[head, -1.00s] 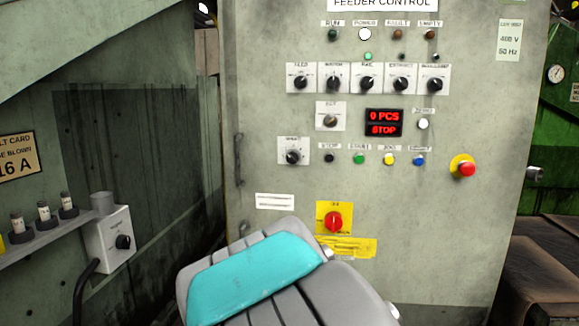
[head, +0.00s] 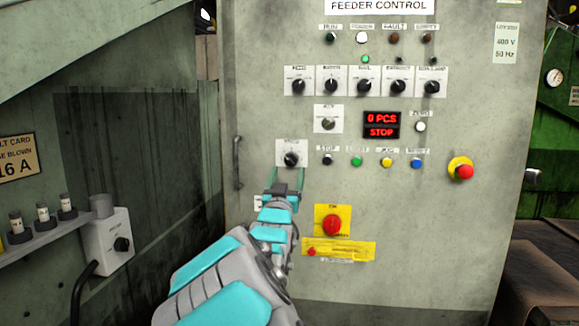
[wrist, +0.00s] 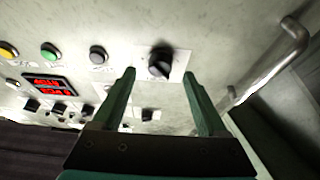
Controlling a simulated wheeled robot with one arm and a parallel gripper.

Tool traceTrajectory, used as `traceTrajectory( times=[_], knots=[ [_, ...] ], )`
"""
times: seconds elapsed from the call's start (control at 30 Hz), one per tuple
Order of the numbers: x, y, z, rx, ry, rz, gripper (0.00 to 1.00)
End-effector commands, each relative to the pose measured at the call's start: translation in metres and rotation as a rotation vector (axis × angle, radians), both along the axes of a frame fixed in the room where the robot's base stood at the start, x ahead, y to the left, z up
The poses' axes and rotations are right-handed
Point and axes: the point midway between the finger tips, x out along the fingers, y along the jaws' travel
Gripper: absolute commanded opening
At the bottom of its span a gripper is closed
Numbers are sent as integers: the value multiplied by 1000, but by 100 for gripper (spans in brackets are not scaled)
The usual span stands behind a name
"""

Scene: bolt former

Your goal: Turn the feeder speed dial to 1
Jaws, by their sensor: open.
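The feeder speed dial (head: 291,159) is a black knob on a white plate at the lower left of the panel's controls. Its label is too blurred to read surely. My gripper (head: 286,178) is open and empty just below the dial in the head view. In the wrist view the dial (wrist: 160,63) shows beyond and between the two green fingertips of my gripper (wrist: 158,76), apparently apart from both. The pointer's exact setting cannot be read.
A red and black display (head: 382,124) reads 0 PCS STOP. A row of coloured buttons (head: 357,161) lies right of the dial. A red rotary switch (head: 331,225) sits below right. A vertical door handle (head: 238,163) stands out at the left, and an emergency stop (head: 464,171) at the right.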

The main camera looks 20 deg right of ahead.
Motion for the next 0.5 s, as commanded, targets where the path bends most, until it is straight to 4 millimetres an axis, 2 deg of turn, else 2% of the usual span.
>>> traceTrajectory(
  times=[0.23, 0.5],
  knots=[
    [22, -15, 13, -1, -2, 0, 76],
    [29, -20, 16, -1, 0, 2, 76]
  ],
)
